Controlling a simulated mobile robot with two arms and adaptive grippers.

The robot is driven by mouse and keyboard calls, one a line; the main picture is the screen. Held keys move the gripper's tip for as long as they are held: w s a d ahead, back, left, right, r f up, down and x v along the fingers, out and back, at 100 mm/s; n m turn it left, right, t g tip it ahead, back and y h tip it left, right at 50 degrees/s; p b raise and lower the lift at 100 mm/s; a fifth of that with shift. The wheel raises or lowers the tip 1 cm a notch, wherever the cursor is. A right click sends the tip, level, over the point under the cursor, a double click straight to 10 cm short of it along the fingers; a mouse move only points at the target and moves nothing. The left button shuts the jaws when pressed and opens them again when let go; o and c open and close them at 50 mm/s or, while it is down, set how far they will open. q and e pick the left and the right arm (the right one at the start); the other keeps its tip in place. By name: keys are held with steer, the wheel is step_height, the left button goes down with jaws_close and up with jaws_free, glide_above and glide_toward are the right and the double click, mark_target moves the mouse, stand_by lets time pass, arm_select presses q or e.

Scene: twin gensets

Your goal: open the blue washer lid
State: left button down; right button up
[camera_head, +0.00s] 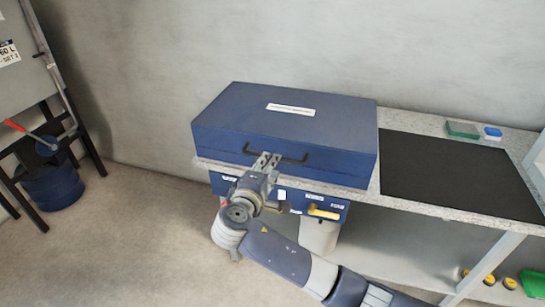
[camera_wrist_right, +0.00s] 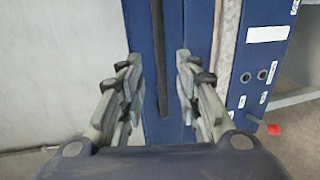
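The blue washer lid (camera_head: 284,122) is a large box-like cover with a white label on top and a black bar handle (camera_head: 276,152) along its front. It looks closed on the bench. My right gripper (camera_head: 266,160) is at the left part of the handle. In the right wrist view, the gripper (camera_wrist_right: 156,75) is open, its fingers spread apart with the black handle (camera_wrist_right: 162,60) running between them. The fingers do not appear closed on it. The blue lid front (camera_wrist_right: 172,125) shows behind the handle. My left gripper is not in view.
A blue control panel (camera_head: 328,208) with a yellow handle sits below the lid. A black mat (camera_head: 455,175) lies on the speckled bench to the right, with a green box (camera_head: 463,129) and a blue box (camera_head: 492,132) behind. A blue bucket (camera_head: 52,186) stands at far left.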

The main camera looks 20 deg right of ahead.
steer(key=x, duration=0.6)
steer(key=shift+w+f, duration=0.1)
steer(key=shift+c, duration=0.5)
jaws_close()
